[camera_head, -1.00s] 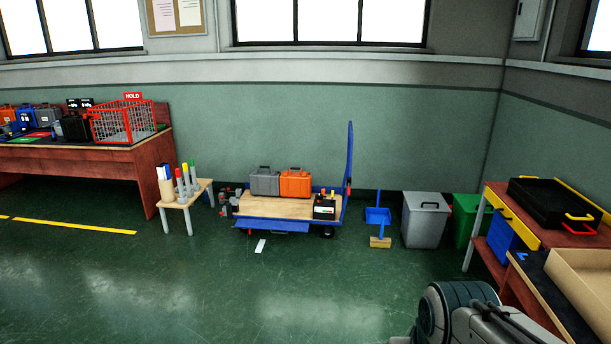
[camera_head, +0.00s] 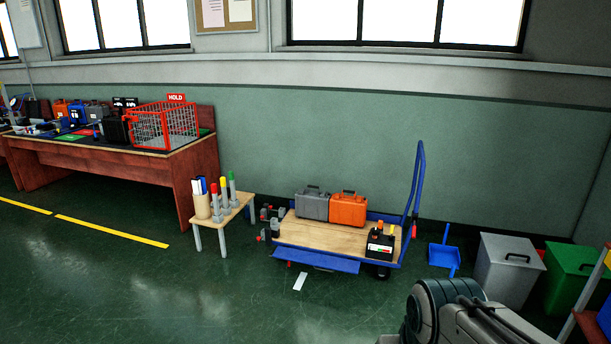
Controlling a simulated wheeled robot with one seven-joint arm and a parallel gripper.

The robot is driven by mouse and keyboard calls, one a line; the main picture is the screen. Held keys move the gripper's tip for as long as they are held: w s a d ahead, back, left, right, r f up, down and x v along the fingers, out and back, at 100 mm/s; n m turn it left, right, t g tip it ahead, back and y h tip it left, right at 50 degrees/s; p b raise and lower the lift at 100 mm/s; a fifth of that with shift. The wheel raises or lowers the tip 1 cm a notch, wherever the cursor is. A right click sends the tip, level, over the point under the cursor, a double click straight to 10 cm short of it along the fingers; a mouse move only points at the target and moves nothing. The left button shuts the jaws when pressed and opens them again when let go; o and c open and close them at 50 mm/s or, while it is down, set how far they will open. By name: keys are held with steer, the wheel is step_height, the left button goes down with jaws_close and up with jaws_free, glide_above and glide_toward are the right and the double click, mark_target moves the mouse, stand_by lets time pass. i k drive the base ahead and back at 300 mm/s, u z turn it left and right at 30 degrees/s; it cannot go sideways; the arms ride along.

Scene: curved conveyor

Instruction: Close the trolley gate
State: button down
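The trolley (camera_head: 322,238) stands against the green wall, with a wooden deck, a blue frame and a tall blue handle (camera_head: 416,185) at its right end. A blue flap (camera_head: 316,260), which looks like its gate, hangs down along the near side of the deck. A grey case (camera_head: 312,205), an orange case (camera_head: 348,209) and a black box (camera_head: 380,243) sit on the deck. Part of my arm shows at the bottom right, well in front of the trolley. My gripper's fingers are not in view.
A small table (camera_head: 236,208) with several markers stands left of the trolley. A blue dustpan (camera_head: 444,257), a grey bin (camera_head: 507,268) and a green bin (camera_head: 577,276) stand to its right. A white slip (camera_head: 300,282) lies on the floor.

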mark_target(349, 265)
steer(key=u, duration=0.1)
steer(key=i, duration=3.25)
steer(key=z, duration=0.05)
